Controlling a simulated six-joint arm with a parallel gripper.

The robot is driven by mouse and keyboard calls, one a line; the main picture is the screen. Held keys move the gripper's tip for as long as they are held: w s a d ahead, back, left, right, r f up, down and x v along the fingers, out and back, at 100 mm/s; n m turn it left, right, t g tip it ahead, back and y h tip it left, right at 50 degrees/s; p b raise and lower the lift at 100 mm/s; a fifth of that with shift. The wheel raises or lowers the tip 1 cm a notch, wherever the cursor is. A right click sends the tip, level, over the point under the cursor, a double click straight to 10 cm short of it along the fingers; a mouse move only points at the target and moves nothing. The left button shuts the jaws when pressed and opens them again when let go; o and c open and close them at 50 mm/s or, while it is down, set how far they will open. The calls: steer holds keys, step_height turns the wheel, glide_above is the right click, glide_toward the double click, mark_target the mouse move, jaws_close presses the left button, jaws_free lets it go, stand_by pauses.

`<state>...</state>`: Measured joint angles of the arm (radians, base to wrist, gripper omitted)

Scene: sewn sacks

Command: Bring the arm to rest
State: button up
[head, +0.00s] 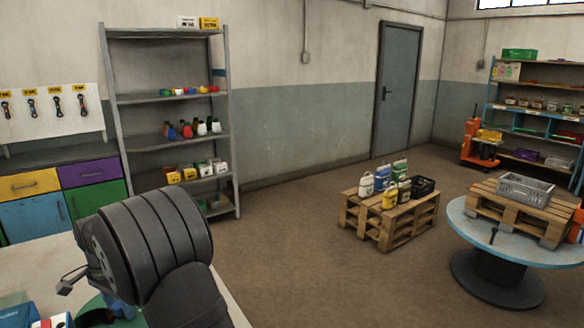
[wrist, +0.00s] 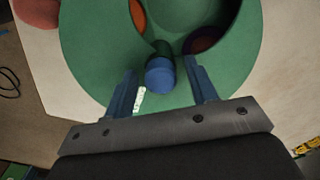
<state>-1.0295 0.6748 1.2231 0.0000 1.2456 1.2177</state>
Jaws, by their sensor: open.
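In the wrist view my gripper (wrist: 158,74) is open, with its two blue fingers spread apart. A small blue round-ended piece (wrist: 160,78) shows between the fingers, with a visible gap on each side. Behind it lies a wide green round object (wrist: 90,45) with a darker green hollow and orange and purple patches. I cannot tell the height of the fingers above it. In the head view my dark ribbed arm bends down at the lower left and hides most of the work area. Part of the green object (head: 92,306) shows beside it.
A pale tabletop (head: 32,262) lies under the arm, with blue and red items (head: 35,315) at its corner. Shelves (head: 168,100) stand behind. A pallet with jugs (head: 390,215) and a round blue table (head: 470,232) stand to the right, with open floor between.

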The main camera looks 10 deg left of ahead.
steer(key=n, duration=0.5)
steer(key=shift+r, duration=0.15)
steer(key=shift+n, duration=2)
